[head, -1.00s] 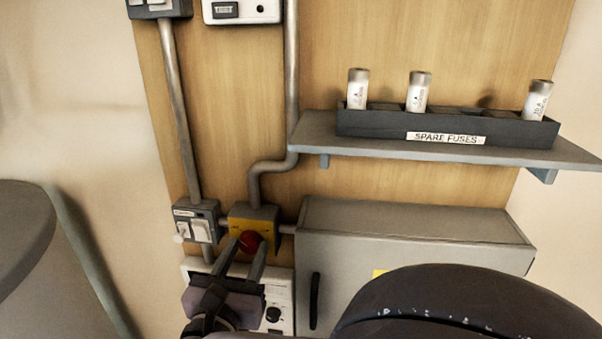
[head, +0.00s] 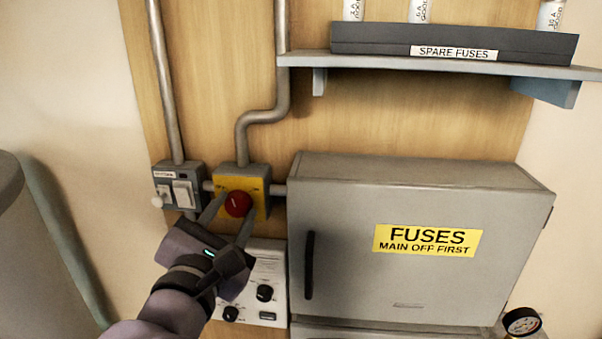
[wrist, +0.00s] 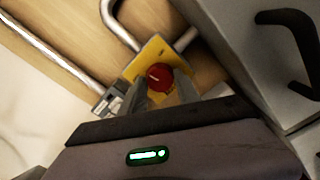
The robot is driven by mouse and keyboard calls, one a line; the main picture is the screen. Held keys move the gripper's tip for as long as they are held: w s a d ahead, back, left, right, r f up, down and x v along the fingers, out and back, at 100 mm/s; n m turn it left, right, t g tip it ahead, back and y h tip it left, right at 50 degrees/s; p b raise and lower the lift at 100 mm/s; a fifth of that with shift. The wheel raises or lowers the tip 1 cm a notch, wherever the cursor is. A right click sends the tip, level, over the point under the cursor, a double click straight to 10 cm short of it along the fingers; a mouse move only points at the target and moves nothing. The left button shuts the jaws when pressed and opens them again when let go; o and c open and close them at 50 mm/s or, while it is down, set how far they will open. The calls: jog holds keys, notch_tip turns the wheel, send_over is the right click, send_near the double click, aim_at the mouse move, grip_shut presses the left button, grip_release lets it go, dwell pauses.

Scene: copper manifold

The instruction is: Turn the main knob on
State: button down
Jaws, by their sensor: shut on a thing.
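The main knob is a round red knob (head: 238,204) on a yellow-faced switch box (head: 262,184) on the wooden board. In the wrist view the red knob (wrist: 161,77) shows a pale pointer mark, tilted in the picture. My gripper (head: 230,210) reaches up to it from below, with one finger at each side of the knob. The fingers (wrist: 161,85) are shut on the knob in the wrist view. The fingers hide part of the knob's sides and the lower part of the yellow plate.
A grey fuse cabinet (head: 350,215) with a black handle (head: 309,265) stands close on the right. A grey switch box (head: 166,177) is just left. A white panel with dials (head: 268,272) is below. A shelf (head: 400,65) with spare fuses is above.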

jog(key=m+b, duration=0.2)
jog(key=b, duration=0.1)
jog(key=m+b, duration=0.1)
jog(key=b, duration=0.1)
jog(key=shift+f+m+b, duration=0.35)
jog(key=shift+m+b, duration=0.05)
jog(key=m+b, duration=0.3)
jog(key=b, duration=0.2)
jog(key=shift+m, duration=0.3)
jog(key=m+b, duration=0.1)
jog(key=b, duration=0.1)
jog(key=m+b, duration=0.1)
jog(key=b, duration=0.1)
jog(key=shift+r+m, duration=0.2)
jog(key=shift+m, duration=0.1)
jog(key=shift+r+m+b, duration=0.15)
jog(key=shift+m+b, duration=0.55)
jog(key=shift+b, duration=0.1)
jog(key=shift+r, duration=0.1)
jog(key=c, duration=0.9)
grip_release()
jog(key=shift+w, duration=0.1)
jog(key=shift+o, duration=0.2)
